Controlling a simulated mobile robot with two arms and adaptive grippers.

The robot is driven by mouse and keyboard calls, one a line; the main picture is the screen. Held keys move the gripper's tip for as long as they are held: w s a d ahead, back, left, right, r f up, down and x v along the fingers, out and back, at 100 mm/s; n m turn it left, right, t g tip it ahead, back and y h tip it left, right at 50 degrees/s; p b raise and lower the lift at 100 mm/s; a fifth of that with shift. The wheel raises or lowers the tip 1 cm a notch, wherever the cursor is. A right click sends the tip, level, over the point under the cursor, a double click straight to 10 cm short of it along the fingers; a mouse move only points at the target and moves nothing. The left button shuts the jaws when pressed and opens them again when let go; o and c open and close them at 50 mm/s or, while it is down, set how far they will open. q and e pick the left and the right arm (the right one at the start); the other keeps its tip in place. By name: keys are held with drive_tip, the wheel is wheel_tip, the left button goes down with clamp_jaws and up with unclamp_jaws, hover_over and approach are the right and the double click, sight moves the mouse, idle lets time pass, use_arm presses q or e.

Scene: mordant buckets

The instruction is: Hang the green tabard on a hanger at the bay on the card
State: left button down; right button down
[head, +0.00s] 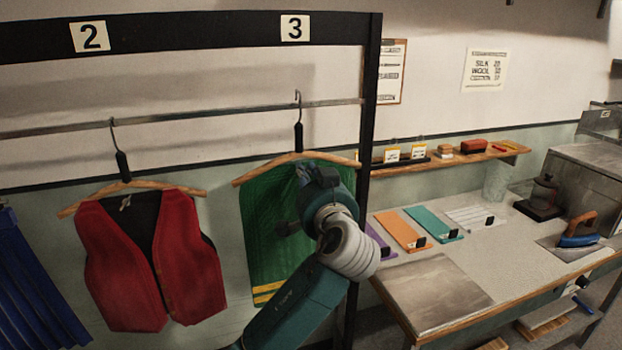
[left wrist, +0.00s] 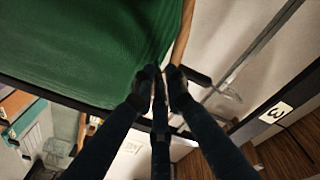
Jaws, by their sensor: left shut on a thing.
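The green tabard (head: 262,225), with yellow stripes near its hem, hangs on a wooden hanger (head: 250,173) under the number 3 sign (head: 295,28). The hanger's hook is at the rail (head: 215,112). My left gripper (head: 303,172) is at the middle of this hanger, in front of the tabard, covering part of both. In the left wrist view its fingers (left wrist: 160,82) are shut on the hanger near its dark neck, beside the green cloth (left wrist: 90,45). My right gripper is not in view.
A red vest (head: 150,260) hangs under the number 2 sign (head: 90,37), and a blue garment (head: 35,285) at far left. A dark post (head: 367,100) stands just right of the tabard. A clipboard (head: 391,70) and a SILK/WOOL notice (head: 485,70) are on the wall. A worktable (head: 520,265) holds an iron (head: 578,232).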

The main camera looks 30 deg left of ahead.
use_arm(q)
drive_tip(key=shift+x, duration=1.4)
drive_tip(key=shift+s+f+b, duration=0.15)
drive_tip(key=shift+f+b, duration=0.75)
drive_tip(key=shift+f, duration=0.05)
